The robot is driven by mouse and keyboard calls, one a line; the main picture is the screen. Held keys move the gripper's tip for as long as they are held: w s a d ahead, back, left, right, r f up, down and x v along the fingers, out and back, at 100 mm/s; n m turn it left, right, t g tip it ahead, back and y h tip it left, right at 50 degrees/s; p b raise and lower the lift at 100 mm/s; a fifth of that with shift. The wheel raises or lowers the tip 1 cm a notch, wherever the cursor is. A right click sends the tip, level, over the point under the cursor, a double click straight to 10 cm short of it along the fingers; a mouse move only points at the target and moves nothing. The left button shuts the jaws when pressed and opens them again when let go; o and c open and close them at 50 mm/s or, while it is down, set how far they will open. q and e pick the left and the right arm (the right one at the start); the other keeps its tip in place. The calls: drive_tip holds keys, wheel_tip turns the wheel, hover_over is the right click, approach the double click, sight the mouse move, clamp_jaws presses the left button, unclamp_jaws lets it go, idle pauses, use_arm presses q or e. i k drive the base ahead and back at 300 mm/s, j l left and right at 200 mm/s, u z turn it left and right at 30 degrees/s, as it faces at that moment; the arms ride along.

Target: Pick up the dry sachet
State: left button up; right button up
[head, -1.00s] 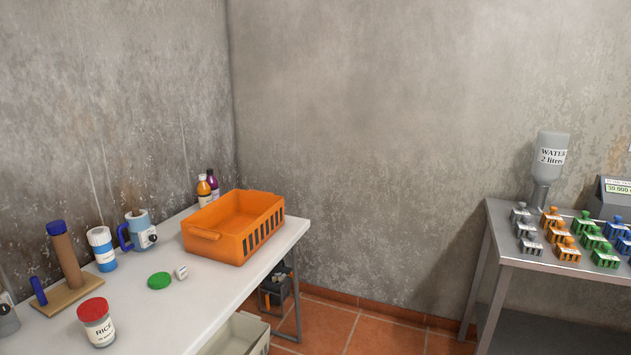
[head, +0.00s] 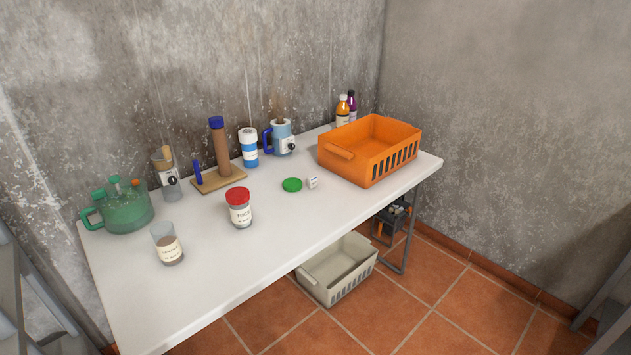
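A small white packet-like piece (head: 313,183) with dark marks lies on the white table (head: 245,282), just right of a green disc (head: 292,185). It may be the sachet, but it is too small to tell. No other sachet shows clearly. The inside of the orange basket (head: 338,152) is only partly visible, and I see nothing in it. Neither of my grippers is in view.
On the table stand a red-lidded rice jar (head: 239,208), a glass with brown contents (head: 167,245), a green jug (head: 125,208), a blue mug (head: 282,137) and two bottles (head: 343,111). A beige crate (head: 340,270) is on the floor below. The table's front middle is clear.

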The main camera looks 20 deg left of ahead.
sight(312, 180)
drive_tip(key=i+l+u, duration=0.15)
drive_tip(key=u, duration=0.3)
drive_tip(key=i+l+u, duration=0.15)
drive_tip(key=u, duration=0.3)
drive_tip(key=i+l+u, duration=0.1)
drive_tip(key=l+u, duration=0.2)
drive_tip(key=u, duration=0.15)
